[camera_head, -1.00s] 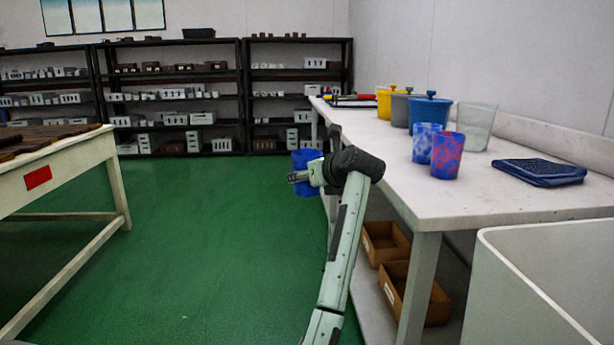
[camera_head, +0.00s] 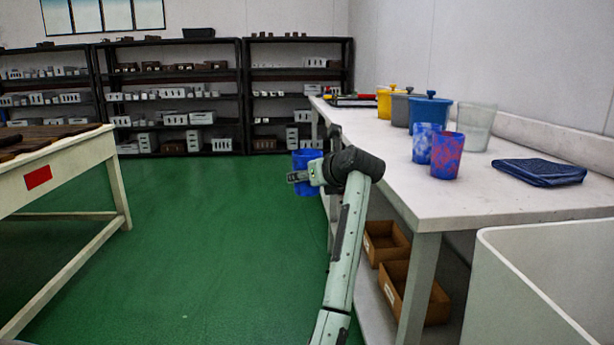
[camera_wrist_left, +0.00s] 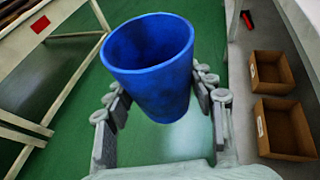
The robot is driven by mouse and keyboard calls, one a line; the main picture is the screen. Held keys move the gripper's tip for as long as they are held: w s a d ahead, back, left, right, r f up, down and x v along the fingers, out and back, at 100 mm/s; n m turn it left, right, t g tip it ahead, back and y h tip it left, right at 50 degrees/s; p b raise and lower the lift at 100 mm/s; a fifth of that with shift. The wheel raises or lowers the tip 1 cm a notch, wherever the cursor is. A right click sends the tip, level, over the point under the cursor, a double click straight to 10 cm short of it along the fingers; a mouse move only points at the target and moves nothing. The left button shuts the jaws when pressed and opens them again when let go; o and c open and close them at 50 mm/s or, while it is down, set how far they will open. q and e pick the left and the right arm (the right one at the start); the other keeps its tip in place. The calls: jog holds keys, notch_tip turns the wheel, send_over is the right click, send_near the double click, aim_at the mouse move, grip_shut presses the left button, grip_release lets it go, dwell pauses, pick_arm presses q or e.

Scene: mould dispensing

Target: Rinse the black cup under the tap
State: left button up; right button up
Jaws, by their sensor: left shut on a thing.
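A blue cup (camera_wrist_left: 150,75) is held by my left gripper (camera_wrist_left: 163,117), with the fingers on either side of it. Its open rim faces up toward the wrist camera, and its inside looks empty. In the head view, the blue cup (camera_head: 304,156) is partly hidden by my left gripper (camera_head: 300,177), over the green floor just left of the long white table. No black cup and no tap show in these frames. My right gripper is not in view.
The white table (camera_head: 480,204) bears mottled blue and red-blue cups (camera_head: 447,156), a clear container (camera_head: 476,128), lidded pots (camera_head: 429,111) and a folded dark-blue cloth (camera_head: 539,172). A white basin (camera_head: 545,285) stands at lower right. Cardboard boxes (camera_head: 412,290) sit below the table.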

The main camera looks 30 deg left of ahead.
pick_arm(q)
jog(key=shift+a, duration=0.1)
dwell(0.3)
jog(key=shift+w+a, duration=0.2)
jog(key=shift+w, duration=0.1)
jog(key=shift+s+d, duration=0.3)
jog(key=shift+s, duration=0.1)
jog(key=shift+w+a, duration=0.1)
jog(key=shift+w, duration=0.05)
dwell(0.3)
jog(key=shift+w+a, duration=0.2)
jog(key=shift+w, duration=0.05)
jog(key=shift+s+d, duration=0.15)
jog(key=shift+s+d, duration=0.2)
jog(key=shift+s, duration=0.05)
jog(key=shift+w+a, duration=0.1)
dwell(0.4)
